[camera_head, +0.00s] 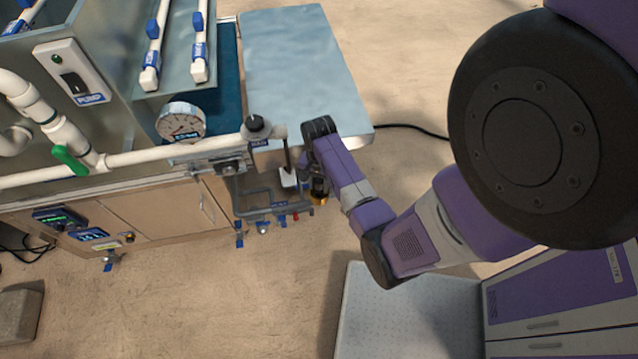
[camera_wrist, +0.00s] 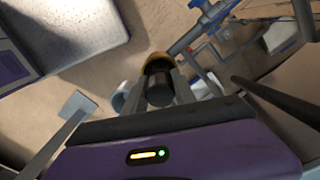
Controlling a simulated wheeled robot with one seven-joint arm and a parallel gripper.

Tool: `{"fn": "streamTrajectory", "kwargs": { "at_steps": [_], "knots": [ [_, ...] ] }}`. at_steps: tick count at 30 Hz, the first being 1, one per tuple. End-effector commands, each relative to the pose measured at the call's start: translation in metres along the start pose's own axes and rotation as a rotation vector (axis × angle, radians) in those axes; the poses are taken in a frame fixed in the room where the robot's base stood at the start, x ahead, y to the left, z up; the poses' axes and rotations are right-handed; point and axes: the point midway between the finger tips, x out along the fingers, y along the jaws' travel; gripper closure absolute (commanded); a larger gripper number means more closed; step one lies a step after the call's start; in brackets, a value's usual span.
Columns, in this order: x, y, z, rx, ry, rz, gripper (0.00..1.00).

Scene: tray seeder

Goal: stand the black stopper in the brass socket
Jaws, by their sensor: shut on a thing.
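The black stopper (camera_wrist: 160,92) is a dark cylinder between the grey fingers of my gripper (camera_wrist: 161,84) in the wrist view. My gripper is shut on it. The brass socket (camera_wrist: 157,61) shows as a gold rim just beyond the stopper's far end, partly covered by it. In the head view the brass socket (camera_head: 319,201) is a small gold ring beside the pipework, with a dark part above it. My arm hides most of my gripper there. I cannot tell whether the stopper's end is inside the socket or only over it.
Grey pipework (camera_head: 270,203) with blue clamps lies close to the left of the socket. A dark rod with a white end (camera_head: 288,180) hangs next to it. A steel table (camera_head: 300,65) stands behind. Open floor (camera_head: 250,300) lies in front.

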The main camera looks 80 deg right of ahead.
Motion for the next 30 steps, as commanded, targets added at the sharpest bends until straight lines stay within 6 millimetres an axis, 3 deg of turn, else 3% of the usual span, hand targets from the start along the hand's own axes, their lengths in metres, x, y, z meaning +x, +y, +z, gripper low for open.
{"fn": "streamTrajectory", "kwargs": {
  "at_steps": [22, 23, 24, 30],
  "knots": [
    [0.013, 0.0, 0.0, 0.0, 0.0, 0.0, 1.0],
    [0.013, 0.0, 0.0, 0.0, 0.0, 0.0, 0.66],
    [0.013, 0.0, 0.0, 0.0, 0.0, 0.0, 0.59],
    [0.013, 0.0, 0.0, 0.0, 0.0, 0.0, 0.59]
  ]
}}
